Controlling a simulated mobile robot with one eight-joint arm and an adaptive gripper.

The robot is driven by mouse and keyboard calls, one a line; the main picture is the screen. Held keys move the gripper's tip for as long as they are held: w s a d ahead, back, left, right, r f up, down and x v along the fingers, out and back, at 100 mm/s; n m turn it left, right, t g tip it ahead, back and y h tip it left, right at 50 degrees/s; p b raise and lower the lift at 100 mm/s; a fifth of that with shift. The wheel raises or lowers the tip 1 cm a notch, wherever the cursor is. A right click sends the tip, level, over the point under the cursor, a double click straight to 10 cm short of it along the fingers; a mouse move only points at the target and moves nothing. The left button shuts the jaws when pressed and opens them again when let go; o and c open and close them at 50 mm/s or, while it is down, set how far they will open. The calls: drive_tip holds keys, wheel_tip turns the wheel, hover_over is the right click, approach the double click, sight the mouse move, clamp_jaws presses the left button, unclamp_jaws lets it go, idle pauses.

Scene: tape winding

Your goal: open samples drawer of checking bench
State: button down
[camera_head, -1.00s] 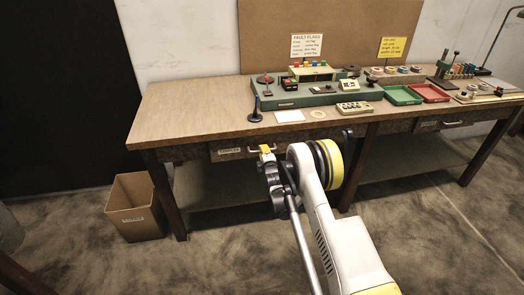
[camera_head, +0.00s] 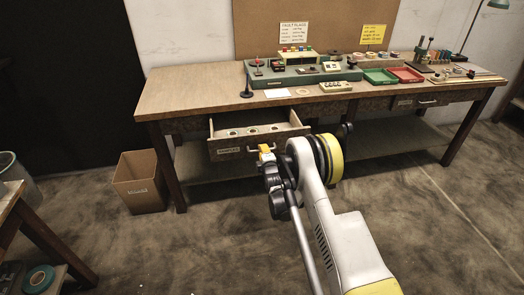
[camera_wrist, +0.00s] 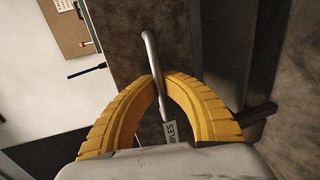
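The samples drawer (camera_head: 229,151) of the checking bench (camera_head: 185,95) is pulled out toward me, with its inside and several small round items showing. Its label also shows in the wrist view (camera_wrist: 170,130). My gripper (camera_head: 266,149) is at the drawer front, right of the label. In the wrist view my yellow fingers (camera_wrist: 160,84) are closed around the metal drawer handle (camera_wrist: 150,50), which passes between their tips. In the head view my gripper and arm hide most of the handle.
A second shut drawer (camera_head: 420,101) is at the bench's right. A cardboard bin (camera_head: 140,183) stands on the floor left of the bench. Another table (camera_head: 12,205) is at the left edge, with a grey bin (camera_head: 12,170) behind it. Open floor surrounds my arm.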

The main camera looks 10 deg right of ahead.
drive_tip(key=shift+s, duration=0.4)
drive_tip(key=c, duration=2.1)
unclamp_jaws()
drive_tip(key=o, duration=0.6)
